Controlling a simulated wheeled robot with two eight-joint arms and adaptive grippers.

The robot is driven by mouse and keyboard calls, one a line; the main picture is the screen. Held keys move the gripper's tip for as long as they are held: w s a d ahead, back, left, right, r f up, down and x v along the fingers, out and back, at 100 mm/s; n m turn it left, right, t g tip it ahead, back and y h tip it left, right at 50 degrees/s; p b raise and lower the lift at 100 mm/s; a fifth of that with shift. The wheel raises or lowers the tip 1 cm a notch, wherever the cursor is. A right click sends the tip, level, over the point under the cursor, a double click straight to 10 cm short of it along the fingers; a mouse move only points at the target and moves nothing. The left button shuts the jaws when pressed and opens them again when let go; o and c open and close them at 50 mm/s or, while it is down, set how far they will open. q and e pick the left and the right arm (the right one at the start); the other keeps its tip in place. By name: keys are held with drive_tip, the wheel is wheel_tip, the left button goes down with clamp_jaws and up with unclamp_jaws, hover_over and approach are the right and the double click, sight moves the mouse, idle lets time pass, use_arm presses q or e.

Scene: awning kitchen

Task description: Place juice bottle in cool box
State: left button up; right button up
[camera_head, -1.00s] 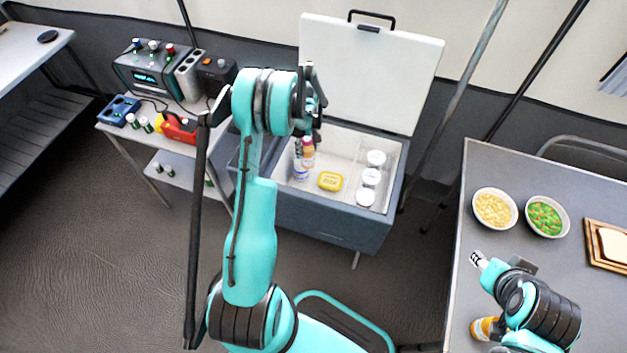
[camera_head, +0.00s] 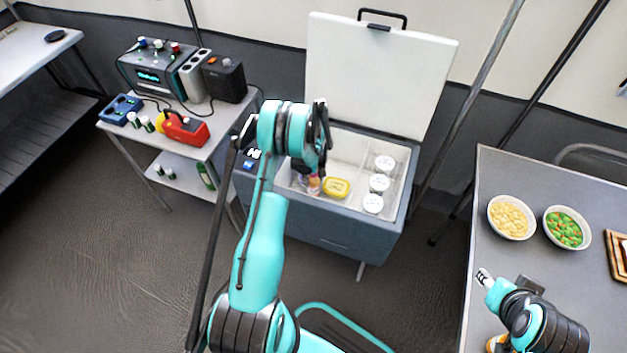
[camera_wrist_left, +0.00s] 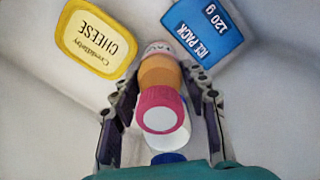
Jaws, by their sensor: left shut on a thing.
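The cool box (camera_head: 335,236) stands open with its white lid (camera_head: 375,75) raised. My left gripper (camera_head: 316,165) reaches down into its left part. It is shut on the juice bottle (camera_wrist_left: 160,103), which has a pink cap and an orange body. The bottle also shows below the gripper in the head view (camera_head: 314,186), mostly covered by it. In the wrist view the bottle is inside the box, cap toward the camera; whether its base touches the floor is unclear. My right gripper (camera_head: 484,277) is over the table at right; its jaw state is unclear.
A yellow cheese tub (camera_head: 336,187) sits beside the bottle. White-lidded tubs (camera_head: 380,183) fill the right compartment. A blue ice pack (camera_wrist_left: 203,28) lies near the bottle's far end. Bowls (camera_head: 511,217) stand on the right table. A side table (camera_head: 226,117) with devices is at left.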

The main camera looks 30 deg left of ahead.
use_arm(q)
drive_tip(key=shift+r, duration=0.15)
drive_tip(key=o, duration=1.4)
